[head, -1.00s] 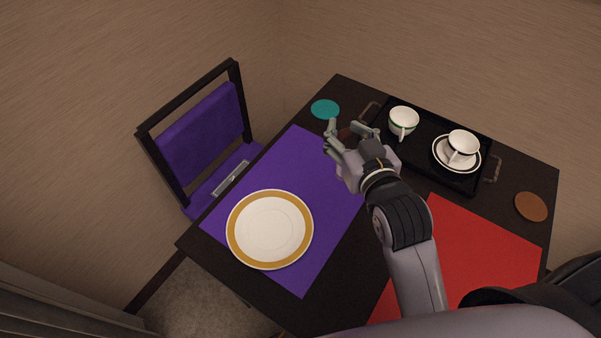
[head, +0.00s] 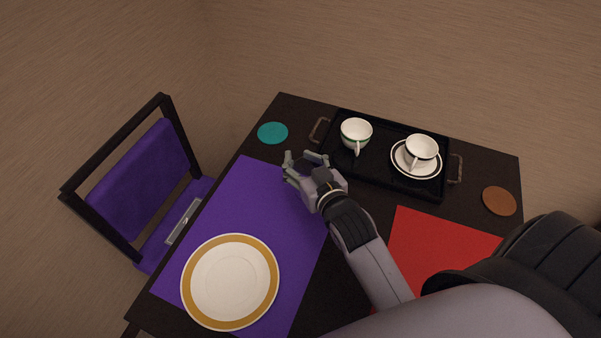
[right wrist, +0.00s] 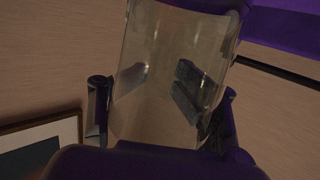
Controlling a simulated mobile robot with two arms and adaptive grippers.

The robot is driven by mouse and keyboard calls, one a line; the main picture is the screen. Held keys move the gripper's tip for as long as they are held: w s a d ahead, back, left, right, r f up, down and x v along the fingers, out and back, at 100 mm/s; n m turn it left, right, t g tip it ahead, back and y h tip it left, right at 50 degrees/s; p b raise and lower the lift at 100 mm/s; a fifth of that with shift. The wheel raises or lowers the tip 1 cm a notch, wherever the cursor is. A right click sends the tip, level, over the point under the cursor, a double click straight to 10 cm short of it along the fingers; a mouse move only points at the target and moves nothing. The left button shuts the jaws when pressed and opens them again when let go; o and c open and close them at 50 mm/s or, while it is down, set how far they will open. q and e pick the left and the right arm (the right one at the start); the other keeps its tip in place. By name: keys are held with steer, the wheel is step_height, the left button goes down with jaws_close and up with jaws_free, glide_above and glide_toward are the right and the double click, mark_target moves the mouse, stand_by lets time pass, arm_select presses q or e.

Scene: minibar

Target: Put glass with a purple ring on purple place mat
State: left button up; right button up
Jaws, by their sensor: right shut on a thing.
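A clear glass (right wrist: 165,60) fills the middle of the right wrist view. My right gripper (right wrist: 163,112) is shut on it, with a finger on each side. In the head view my right gripper (head: 304,165) appears at the far edge of the purple place mat (head: 255,200), and the glass is barely visible there. How high it is held cannot be told. The near part of the mat carries a white plate (head: 230,281) with a gold-brown band. My left gripper is not in view.
A black tray (head: 377,173) behind my gripper holds a white cup (head: 356,132) and another cup (head: 421,149) on a saucer (head: 402,168). A teal coaster (head: 273,133), a brown coaster (head: 499,201) and a red mat (head: 430,240) lie around. A purple chair (head: 140,180) stands left.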

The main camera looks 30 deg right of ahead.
mark_target(302, 174)
step_height(302, 174, down, 4)
steer(key=shift+f, duration=0.2)
steer(key=shift+b, duration=0.3)
steer(key=o, duration=1.5)
steer(key=shift+f, duration=0.1)
steer(key=shift+o, duration=0.2)
steer(key=v, duration=1.2)
steer(key=shift+b, duration=0.35)
